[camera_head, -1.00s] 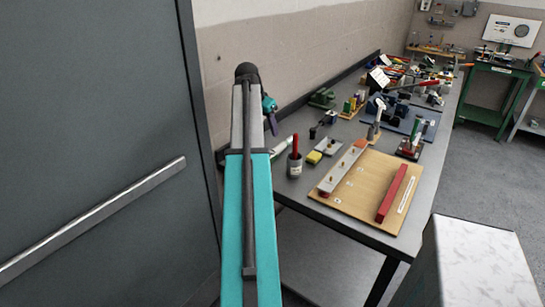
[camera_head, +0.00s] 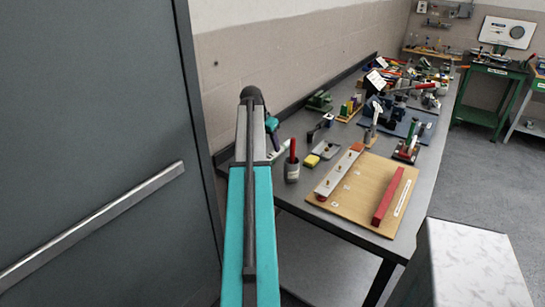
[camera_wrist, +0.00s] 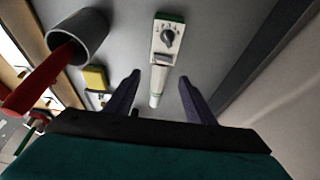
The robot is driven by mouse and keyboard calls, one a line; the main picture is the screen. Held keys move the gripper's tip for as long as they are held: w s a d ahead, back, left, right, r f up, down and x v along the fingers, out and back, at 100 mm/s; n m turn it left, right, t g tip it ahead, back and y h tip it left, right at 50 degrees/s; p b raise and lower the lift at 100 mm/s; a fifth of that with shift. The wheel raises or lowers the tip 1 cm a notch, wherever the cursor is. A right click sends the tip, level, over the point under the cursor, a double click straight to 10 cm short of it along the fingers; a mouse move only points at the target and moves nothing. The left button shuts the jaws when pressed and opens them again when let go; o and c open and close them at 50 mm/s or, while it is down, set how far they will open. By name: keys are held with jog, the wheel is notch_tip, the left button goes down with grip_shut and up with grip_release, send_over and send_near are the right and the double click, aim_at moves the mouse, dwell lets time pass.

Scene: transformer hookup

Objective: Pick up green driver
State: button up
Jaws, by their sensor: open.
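An upright green-handled tool (camera_head: 412,131), which may be the green driver, stands in a small dark and red holder on the bench, right of my arm. A green-handled piece (camera_wrist: 38,122) shows at the lower left of the wrist view; I cannot tell if it is the same tool. My gripper (camera_wrist: 159,80) is open and empty, its dark fingers above the grey bench. Beyond and between the fingers lie a white tester with a dial and green edge (camera_wrist: 167,38) and a pale white tube (camera_wrist: 157,86). In the head view my arm hides most of the gripper.
A grey cup (camera_head: 292,172) with a red-handled tool stands near the bench's near end, beside a yellow block (camera_head: 312,161). A wooden board (camera_head: 362,206) with a red bar lies to the right. The wall (camera_head: 300,60) runs along the bench's back; a grey door (camera_head: 90,150) is left.

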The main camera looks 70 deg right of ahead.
aim_at(272, 153)
jog(key=shift+x, duration=0.8)
jog(key=shift+p+x, duration=1.25)
jog(key=shift+x, duration=1.4)
jog(key=shift+w, duration=0.1)
jog(key=shift+r, duration=0.1)
jog(key=c, duration=1.1)
